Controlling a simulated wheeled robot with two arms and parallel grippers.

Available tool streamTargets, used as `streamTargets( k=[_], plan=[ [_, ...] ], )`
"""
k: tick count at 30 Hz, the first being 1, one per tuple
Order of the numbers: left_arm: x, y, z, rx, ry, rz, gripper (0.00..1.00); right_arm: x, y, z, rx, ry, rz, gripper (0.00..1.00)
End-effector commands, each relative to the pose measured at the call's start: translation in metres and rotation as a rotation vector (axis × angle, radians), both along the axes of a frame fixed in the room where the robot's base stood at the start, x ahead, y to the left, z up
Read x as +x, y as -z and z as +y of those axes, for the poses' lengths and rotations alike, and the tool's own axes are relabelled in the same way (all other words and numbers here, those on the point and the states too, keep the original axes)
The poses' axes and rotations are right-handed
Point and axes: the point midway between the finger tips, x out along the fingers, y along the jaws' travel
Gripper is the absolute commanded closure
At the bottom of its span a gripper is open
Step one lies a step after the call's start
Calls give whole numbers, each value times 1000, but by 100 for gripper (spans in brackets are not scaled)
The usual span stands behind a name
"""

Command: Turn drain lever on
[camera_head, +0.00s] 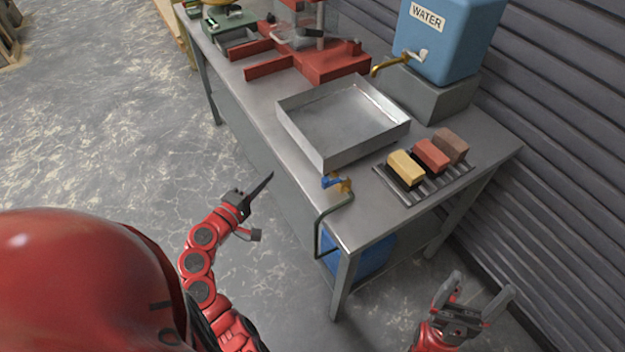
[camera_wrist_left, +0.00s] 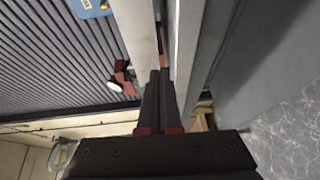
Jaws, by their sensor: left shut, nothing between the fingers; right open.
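The drain lever (camera_head: 332,182) is a small blue handle on a brass valve (camera_head: 346,186) below the near corner of the metal tray (camera_head: 292,133). A dark green drain pipe (camera_head: 318,228) curves down from the valve beside the table's front. My left gripper (camera_head: 268,178) is shut and empty, to the left of the lever and apart from it, near the table's front edge. Its closed fingers (camera_wrist_left: 158,85) also show in the left wrist view, where the lever cannot be made out. My right gripper (camera_head: 483,290) is open and empty, low at the right, away from the table.
Yellow, red and brown blocks (camera_head: 431,156) sit on a dark rack right of the tray. A blue water tank (camera_head: 447,45) with a brass tap stands behind. A red device (camera_head: 325,62) stands farther left. A blue tub (camera_head: 362,258) is under the table. Floor at left is clear.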

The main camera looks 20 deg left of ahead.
Motion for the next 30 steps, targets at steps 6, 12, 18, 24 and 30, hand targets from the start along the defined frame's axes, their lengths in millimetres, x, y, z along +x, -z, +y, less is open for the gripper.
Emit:
streamTargets(
  k=[6,12,18,24,30],
  plan=[
    [-29,-30,-36,-5,213,-66,100,0,9,0,0,0,0,15],
    [-41,-38,-50,5,288,-81,100,0,10,0,0,0,0,15],
    [-41,-38,-51,5,291,-81,100,0,10,0,0,0,0,15],
    [-38,-39,-52,4,291,-82,100,0,8,0,0,0,0,15],
    [-16,-42,-66,3,296,-80,100,0,-1,0,0,0,0,15]
  ],
)
